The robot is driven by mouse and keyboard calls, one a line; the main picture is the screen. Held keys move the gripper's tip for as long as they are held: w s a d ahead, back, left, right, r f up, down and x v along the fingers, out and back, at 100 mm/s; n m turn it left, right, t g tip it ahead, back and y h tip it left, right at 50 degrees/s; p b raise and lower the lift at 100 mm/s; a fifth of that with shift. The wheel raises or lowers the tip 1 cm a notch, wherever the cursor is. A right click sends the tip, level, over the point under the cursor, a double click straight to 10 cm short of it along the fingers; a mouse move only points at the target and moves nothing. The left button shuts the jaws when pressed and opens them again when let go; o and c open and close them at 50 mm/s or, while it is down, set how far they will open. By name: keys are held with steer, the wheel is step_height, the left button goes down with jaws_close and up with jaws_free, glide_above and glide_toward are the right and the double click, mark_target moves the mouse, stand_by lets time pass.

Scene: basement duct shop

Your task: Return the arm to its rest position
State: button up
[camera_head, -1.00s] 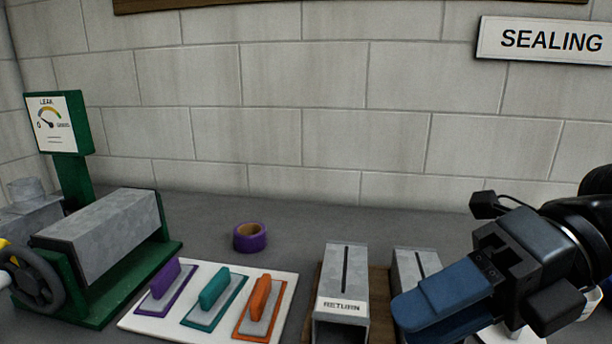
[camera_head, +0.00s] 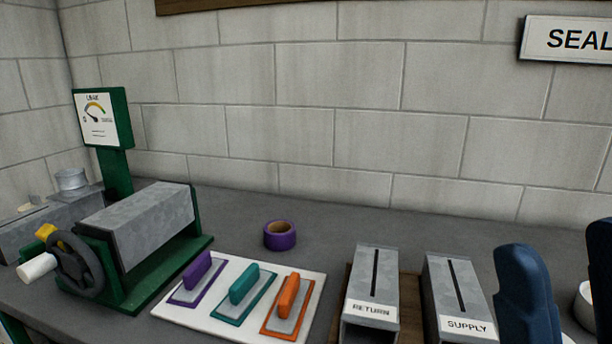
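Two dark blue rounded parts of my own arm or gripper (camera_head: 525,295) stand at the lower right edge, with a gap between them. The frame cuts them off, and I cannot tell whether they are fingers or arm links. No fingertips can be made out for certain, and nothing is seen held. The nearer-left part stands close beside the grey SUPPLY duct (camera_head: 452,282) in the picture; whether they touch cannot be told.
A RETURN duct (camera_head: 374,275), a white board (camera_head: 225,327) with purple, teal and orange handled tools, and purple tape (camera_head: 280,236) occupy the bench. A green crank machine (camera_head: 130,275) stands left. A white bowl (camera_head: 583,305) is partly hidden behind my parts. The rear bench is mostly clear.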

steer(key=s+d+f+m+g+h, duration=0.2)
steer(key=s+f+m+h, duration=0.1)
steer(key=f+m+h, duration=0.55)
steer(key=s+d+f+m+g+h, duration=0.1)
steer(key=s+d+f+m+h, duration=0.15)
steer(key=f+m+h, duration=0.6)
steer(key=s+d+f+n+g, duration=0.2)
steer(key=s+f+g, duration=0.6)
steer(key=s+f, duration=0.4)
steer(key=shift+s+d+n, duration=0.4)
steer(key=shift+s+d, duration=0.25)
steer(key=shift+d, duration=0.25)
